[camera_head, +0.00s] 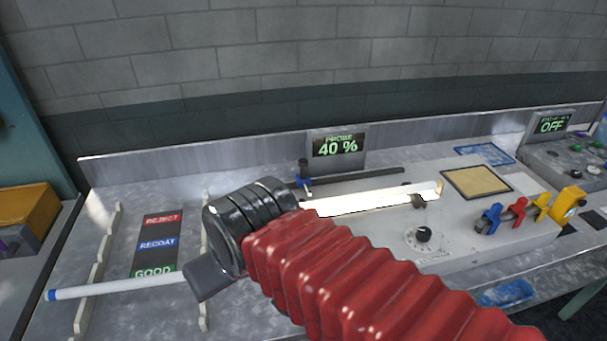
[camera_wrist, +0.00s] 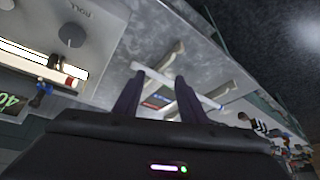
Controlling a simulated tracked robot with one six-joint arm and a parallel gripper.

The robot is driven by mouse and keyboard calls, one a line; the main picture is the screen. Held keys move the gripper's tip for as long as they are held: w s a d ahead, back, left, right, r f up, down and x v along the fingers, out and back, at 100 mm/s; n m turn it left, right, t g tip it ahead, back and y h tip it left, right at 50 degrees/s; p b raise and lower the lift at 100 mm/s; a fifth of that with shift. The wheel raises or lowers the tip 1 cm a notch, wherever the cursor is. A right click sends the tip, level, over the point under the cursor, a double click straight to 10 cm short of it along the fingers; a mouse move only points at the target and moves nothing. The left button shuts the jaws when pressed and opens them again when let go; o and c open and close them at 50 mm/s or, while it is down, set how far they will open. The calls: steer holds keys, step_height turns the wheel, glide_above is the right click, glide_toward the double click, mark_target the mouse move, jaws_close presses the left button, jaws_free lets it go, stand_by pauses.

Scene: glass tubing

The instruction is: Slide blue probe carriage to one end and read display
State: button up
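The blue probe carriage (camera_head: 303,181), with a dark top, sits at the left end of the visible dark rail (camera_head: 365,177), behind the lit white strip (camera_head: 365,201). My arm hides part of the bench in front. The carriage also shows at the left of the wrist view (camera_wrist: 41,95). The display (camera_head: 337,145) reads "PROBE 40 %". In the wrist view my gripper (camera_wrist: 160,83) has its two dark fingers apart, pointing toward the left rack and away from the carriage. A white tube with a blue end (camera_head: 115,288) lies on that rack.
A card marked REJECT, RECOAT and GOOD (camera_head: 158,244) lies between the notched rack rails (camera_head: 92,275). A dial (camera_head: 424,234), a tan pad (camera_head: 476,181) and red, blue and yellow clamps (camera_head: 519,212) stand right. A second display (camera_head: 551,125) reads OFF.

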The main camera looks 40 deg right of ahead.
steer(key=m, duration=0.2)
steer(key=m+t+h, duration=0.1)
steer(key=m+t, duration=0.7)
steer(key=m, duration=2.6)
glide_toward(305, 169)
steer(key=v, duration=0.2)
steer(key=shift+s+d+r, duration=0.2)
steer(key=shift+s+r, duration=0.05)
steer(key=shift+s, duration=0.05)
steer(key=shift+w, duration=0.1)
steer(key=x, duration=1.3)
steer(key=shift+w+a+f, duration=0.15)
steer(key=shift+w+f, duration=0.1)
steer(key=shift+w, duration=0.05)
